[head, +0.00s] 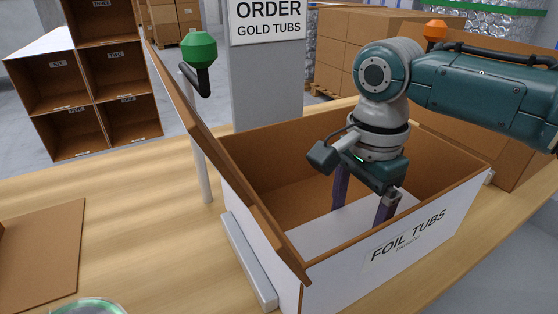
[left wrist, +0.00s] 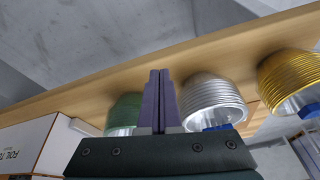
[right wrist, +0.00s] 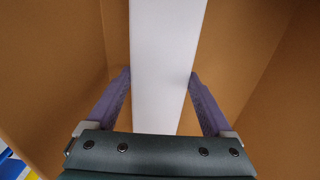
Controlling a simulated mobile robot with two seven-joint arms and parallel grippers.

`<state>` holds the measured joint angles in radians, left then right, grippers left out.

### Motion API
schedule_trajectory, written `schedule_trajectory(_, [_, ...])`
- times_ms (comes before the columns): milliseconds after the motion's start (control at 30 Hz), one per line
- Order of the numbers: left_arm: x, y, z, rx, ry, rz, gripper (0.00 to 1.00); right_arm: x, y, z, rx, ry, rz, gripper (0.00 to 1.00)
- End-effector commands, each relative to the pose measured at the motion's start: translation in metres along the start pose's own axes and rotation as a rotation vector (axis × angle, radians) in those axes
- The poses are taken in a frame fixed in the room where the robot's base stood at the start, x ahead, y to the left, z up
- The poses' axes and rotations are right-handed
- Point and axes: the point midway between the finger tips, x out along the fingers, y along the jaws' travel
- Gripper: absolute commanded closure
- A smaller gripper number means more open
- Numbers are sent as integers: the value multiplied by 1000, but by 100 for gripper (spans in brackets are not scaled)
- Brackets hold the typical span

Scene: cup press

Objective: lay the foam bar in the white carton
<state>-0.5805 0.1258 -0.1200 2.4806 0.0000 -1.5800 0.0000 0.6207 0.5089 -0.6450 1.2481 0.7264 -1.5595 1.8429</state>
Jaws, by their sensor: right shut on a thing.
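The white carton (head: 340,285), marked FOIL TUBS, stands open on the wooden table in the head view, with brown inner walls and its left flap raised. The white foam bar (head: 345,228) is inside the carton, between the fingers of my right gripper (head: 362,208). In the right wrist view the foam bar (right wrist: 165,70) runs lengthwise between both fingers, with brown carton walls around. My right gripper is shut on it; whether the bar touches the carton floor is unclear. My left gripper (left wrist: 160,75) has its fingers together, with nothing visible between them.
A pale rail (head: 248,262) lies along the carton's left side. A post with a green knob (head: 199,50) stands behind the flap. Silver (left wrist: 210,100), gold (left wrist: 288,80) and green tubs (left wrist: 123,112) show near my left gripper.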

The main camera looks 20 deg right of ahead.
Motion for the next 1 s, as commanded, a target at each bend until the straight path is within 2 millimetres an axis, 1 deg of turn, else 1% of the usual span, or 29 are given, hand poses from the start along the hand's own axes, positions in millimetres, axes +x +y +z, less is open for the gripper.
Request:
schedule_trajectory(267, [0,1,0,-4,1,2,100,1,0,0,1,-1,1,66])
schedule_trajectory(300, [0,1,0,-5,1,3,100,2,0,0,1,0,1,13])
schedule_trajectory(400, [-1,2,-1,-8,1,6,100,2,0,0,1,0,0,2])
schedule_trajectory(433, [0,2,-1,-8,1,6,100,2,0,0,1,0,0,0])
schedule_trajectory(633, [-1,2,-1,-10,1,8,100,1,0,0,1,0,0,0])
schedule_trajectory(733, [-2,2,-1,-10,1,7,100,-4,0,0,0,0,-1,0])
schedule_trajectory(867, [-11,2,-4,-10,1,7,100,-26,-1,0,0,-2,-2,0])
schedule_trajectory(1000, [-22,1,-7,-8,1,6,100,-59,-1,0,0,-2,-4,0])
